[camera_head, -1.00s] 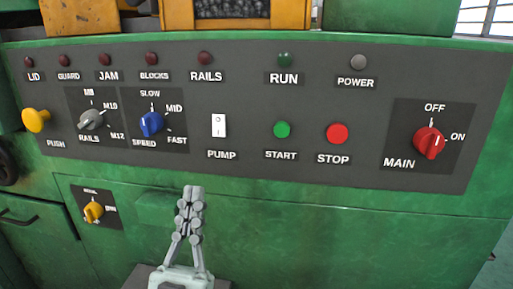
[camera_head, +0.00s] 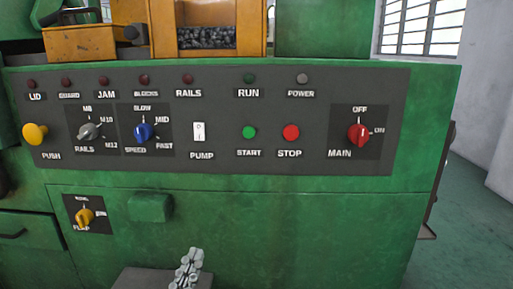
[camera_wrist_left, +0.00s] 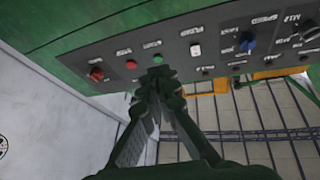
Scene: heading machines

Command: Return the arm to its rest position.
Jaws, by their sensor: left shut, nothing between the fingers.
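My left gripper (camera_head: 188,266) shows at the bottom of the head view, shut and empty, below the control panel and apart from it. In the left wrist view my left gripper (camera_wrist_left: 158,78) is dark, with its fingertips together. The grey control panel (camera_head: 230,110) carries lamps, knobs and buttons. The red MAIN knob (camera_head: 359,134), green START button (camera_head: 249,132), red STOP button (camera_head: 291,132) and white PUMP switch (camera_head: 199,131) are all uncovered. My right gripper is not in view.
The green machine body (camera_head: 300,235) fills the front. A small yellow knob (camera_head: 84,217) and a green block (camera_head: 150,207) sit below the panel. An orange bin (camera_head: 207,38) with dark pieces stands above. Open floor (camera_head: 470,230) lies at the right.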

